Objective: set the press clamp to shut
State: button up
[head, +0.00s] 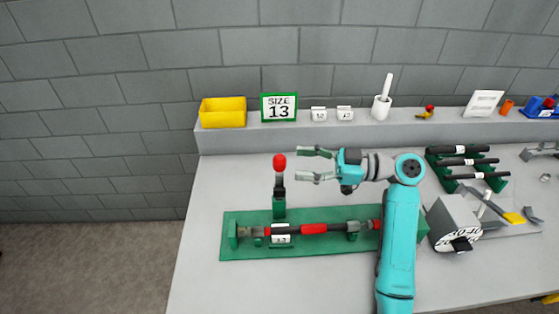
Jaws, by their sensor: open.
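The press clamp (279,190) stands at the back edge of a green base plate (250,218). Its lever points straight up, topped by a red knob (279,161). A dark rod with red sections (314,229) lies along the plate in its supports, with a white number tag (280,234) in front of it. My gripper (306,165) is open and empty. Its fingers point left toward the knob, just right of it. They look apart from it, though the depth between them is hard to tell.
A shelf behind holds a yellow bin (222,113), a "SIZE 13" sign (279,107) and a white cup (381,107). A green rack with dark rods (468,166) and a grey device with a dial (456,226) stand right. The table's left front is clear.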

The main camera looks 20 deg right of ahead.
aim_at(280, 162)
jog(key=shift+x, duration=2.95)
grip_shut()
